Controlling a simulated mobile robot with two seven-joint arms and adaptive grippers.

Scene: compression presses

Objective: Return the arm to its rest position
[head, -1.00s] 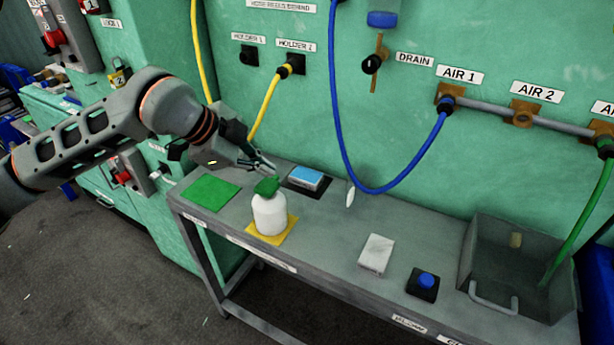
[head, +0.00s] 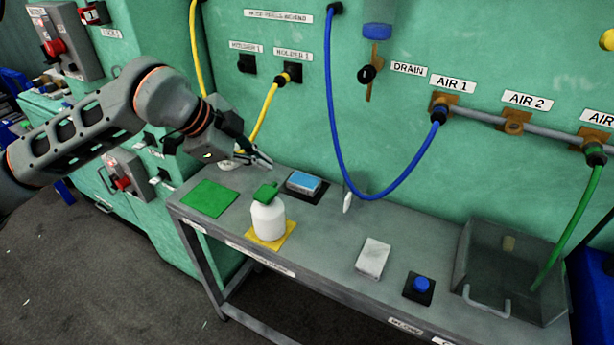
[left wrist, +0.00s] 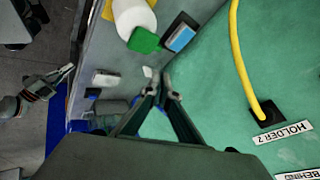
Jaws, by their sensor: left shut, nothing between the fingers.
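My left gripper (head: 262,162) is shut and empty. The gripper is apart from the bottle. The bottle stands upright on a yellow mat (head: 283,236). In the left wrist view the closed fingertips (left wrist: 161,88) show with nothing between them, and the bottle (left wrist: 132,18) is beyond them. My right gripper is not in the head view; an arm end at the left of the wrist view (left wrist: 62,73) is too small to read.
A green mat (head: 209,197) and a blue-topped block (head: 304,182) lie near the bottle. A white block (head: 373,257), a blue button (head: 421,285) and a grey bin (head: 465,262) are to the right. Yellow (head: 262,122) and blue (head: 385,193) hoses hang along the green wall.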

